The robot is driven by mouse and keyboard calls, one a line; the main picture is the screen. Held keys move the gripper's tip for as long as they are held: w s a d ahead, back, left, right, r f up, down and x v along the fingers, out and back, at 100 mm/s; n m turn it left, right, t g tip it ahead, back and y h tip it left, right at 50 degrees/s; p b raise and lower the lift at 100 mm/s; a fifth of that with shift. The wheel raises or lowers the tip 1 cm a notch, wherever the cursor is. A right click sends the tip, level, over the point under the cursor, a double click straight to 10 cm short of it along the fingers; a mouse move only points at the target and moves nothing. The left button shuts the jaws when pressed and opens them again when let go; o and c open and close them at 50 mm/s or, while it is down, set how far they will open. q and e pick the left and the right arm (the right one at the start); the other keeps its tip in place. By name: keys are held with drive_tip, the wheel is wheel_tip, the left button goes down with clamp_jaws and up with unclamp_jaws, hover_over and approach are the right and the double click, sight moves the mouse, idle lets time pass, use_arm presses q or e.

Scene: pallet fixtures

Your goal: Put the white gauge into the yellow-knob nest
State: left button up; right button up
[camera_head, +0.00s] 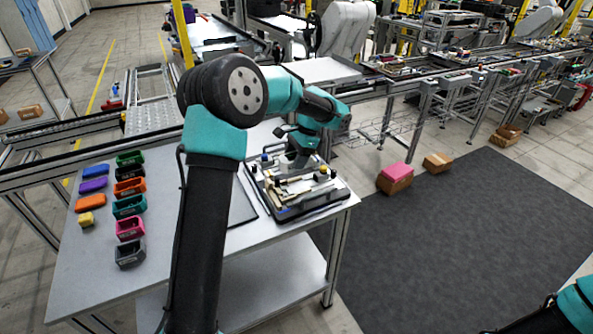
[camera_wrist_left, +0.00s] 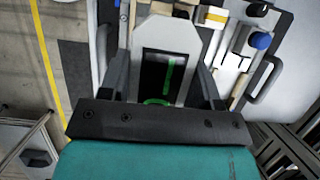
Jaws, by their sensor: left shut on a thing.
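My left gripper (camera_head: 302,157) is over the pallet fixture (camera_head: 331,208) on the table. It is shut on the white gauge (camera_wrist_left: 168,36), a white body with a dark screen and green marks, which shows between the two fingers in the left wrist view. In the head view the gauge is mostly hidden by the gripper. A yellow knob (camera_head: 323,169) stands on the fixture just right of the gripper. A blue knob (camera_wrist_left: 261,41) shows right of the gauge in the left wrist view. I cannot tell whether the gauge touches the fixture. My right gripper is out of view.
Several coloured bins, including an orange one (camera_head: 129,187) and a black one (camera_head: 130,254), stand on the table's left side, with blocks beside them. A dark flat panel (camera_head: 243,205) lies left of the fixture. Boxes (camera_head: 395,178) sit on the floor to the right.

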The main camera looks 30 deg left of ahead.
use_arm(q)
drive_tip(key=shift+w+d+r, duration=0.1)
drive_tip(key=shift+w+r, duration=0.05)
drive_tip(key=shift+w, duration=0.05)
idle(0.3)
hover_over(292, 189)
drive_tip(key=w, duration=0.1)
drive_tip(key=shift+w+d+f, duration=0.1)
drive_tip(key=shift+d+f, duration=0.1)
drive_tip(key=shift+f, duration=1.75)
drive_tip(key=shift+w+d+f, duration=0.1)
drive_tip(key=shift+d+f, duration=0.1)
drive_tip(key=shift+f, duration=1.7)
drive_tip(key=shift+f, duration=0.9)
drive_tip(key=o, duration=1.1)
drive_tip(key=shift+s+f, duration=0.1)
drive_tip(key=v, duration=1.7)
drive_tip(key=shift+r, duration=0.35)
